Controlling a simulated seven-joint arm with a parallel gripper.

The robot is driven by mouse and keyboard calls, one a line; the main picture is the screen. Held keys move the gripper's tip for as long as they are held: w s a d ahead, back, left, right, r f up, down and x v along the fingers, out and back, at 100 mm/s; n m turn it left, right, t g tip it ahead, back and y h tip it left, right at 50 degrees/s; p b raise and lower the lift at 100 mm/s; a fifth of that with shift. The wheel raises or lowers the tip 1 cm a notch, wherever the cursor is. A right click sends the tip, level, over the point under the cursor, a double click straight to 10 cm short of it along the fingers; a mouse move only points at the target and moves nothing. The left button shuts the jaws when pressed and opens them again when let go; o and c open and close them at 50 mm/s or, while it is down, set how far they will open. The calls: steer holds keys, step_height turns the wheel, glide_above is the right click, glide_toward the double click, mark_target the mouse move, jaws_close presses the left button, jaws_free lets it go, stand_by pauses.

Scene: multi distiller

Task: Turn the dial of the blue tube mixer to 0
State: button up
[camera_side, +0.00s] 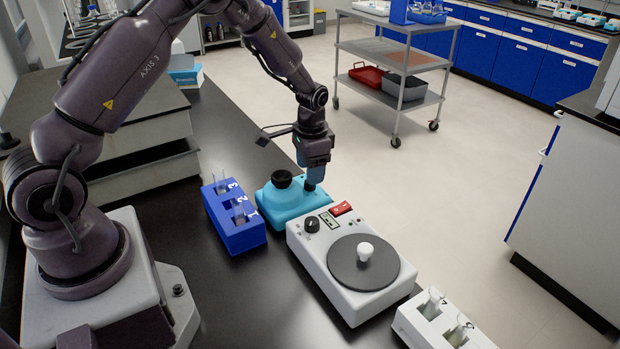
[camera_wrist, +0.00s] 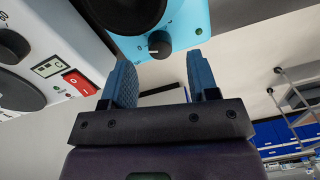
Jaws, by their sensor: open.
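The blue tube mixer (camera_side: 290,205) stands on the black bench, with a black cup (camera_side: 281,179) on top. Its dial (camera_wrist: 159,44) is a small dark knob with a light mark toward the lower left in the wrist view. A green light (camera_wrist: 199,31) sits beside it. My gripper (camera_side: 314,182) is at the mixer's dial side, pointing down. In the wrist view my gripper (camera_wrist: 159,60) is open, its two blue fingers apart, with the dial in line with the gap, just beyond the tips. Touching cannot be told. The dial is hidden in the side view.
A white stirrer (camera_side: 345,305) with a black knob, red switch and round plate stands close on the right. A blue tube rack (camera_side: 238,235) is on the left. A white rack (camera_side: 410,325) with tubes is at the front right. A cart (camera_side: 400,60) stands on the floor behind.

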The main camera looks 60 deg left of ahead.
steer(key=shift+a+f, duration=0.1)
steer(key=shift+f, duration=1.7)
steer(key=c, duration=0.9)
steer(key=shift+n, duration=2.3)
steer(key=o, duration=0.9)
steer(key=shift+r, duration=0.1)
